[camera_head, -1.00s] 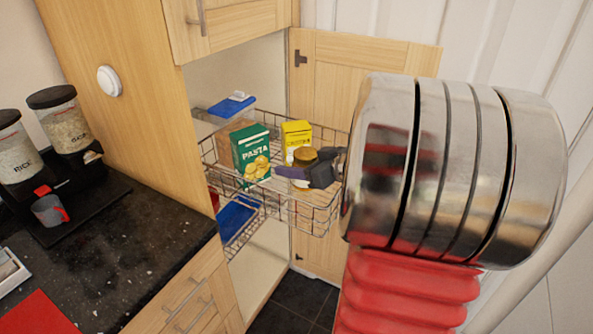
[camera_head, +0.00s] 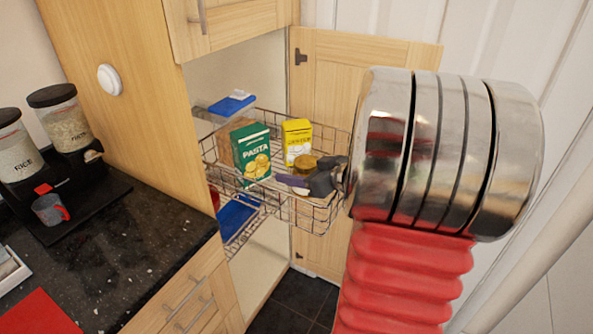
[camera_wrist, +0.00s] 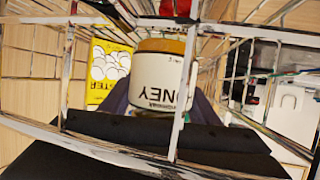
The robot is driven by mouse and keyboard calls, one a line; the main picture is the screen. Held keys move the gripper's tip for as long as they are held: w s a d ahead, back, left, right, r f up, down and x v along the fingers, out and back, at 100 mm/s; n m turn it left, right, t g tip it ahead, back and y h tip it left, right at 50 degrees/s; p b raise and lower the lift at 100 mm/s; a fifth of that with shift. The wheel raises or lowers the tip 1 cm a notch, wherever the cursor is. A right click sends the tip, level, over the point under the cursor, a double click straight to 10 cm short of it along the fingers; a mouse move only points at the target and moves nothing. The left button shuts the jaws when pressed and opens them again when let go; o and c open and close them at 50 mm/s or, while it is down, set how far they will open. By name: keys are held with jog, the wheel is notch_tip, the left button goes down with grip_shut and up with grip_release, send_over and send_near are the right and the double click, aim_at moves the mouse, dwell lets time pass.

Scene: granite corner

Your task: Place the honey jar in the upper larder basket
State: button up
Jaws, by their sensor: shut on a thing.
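The honey jar (camera_head: 303,163), with a brown lid and a white body, is at the right part of the upper wire basket (camera_head: 322,212). In the wrist view the jar (camera_wrist: 158,83) stands between my dark fingers, its lettering upside down in the picture. Basket wires cross in front of it. My gripper (camera_head: 298,179) is shut on the jar, reaching in from the right. The jar's base is hidden, so I cannot tell whether it touches the basket floor.
The basket also holds a green pasta box (camera_head: 252,155), a yellow box (camera_head: 297,140) and a blue-lidded container (camera_head: 232,105). A lower basket (camera_head: 238,240) hangs beneath. The open cabinet door (camera_head: 325,75) stands behind. The dark counter (camera_head: 130,235) is at the left.

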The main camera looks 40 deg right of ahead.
jog(key=shift+s+f, duration=0.1)
jog(key=shift+f, duration=0.2)
jog(key=o, duration=1.5)
jog(key=shift+f, duration=0.25)
jog(key=shift+r, duration=0.55)
jog(key=v, duration=1.2)
jog(key=shift+r, duration=0.45)
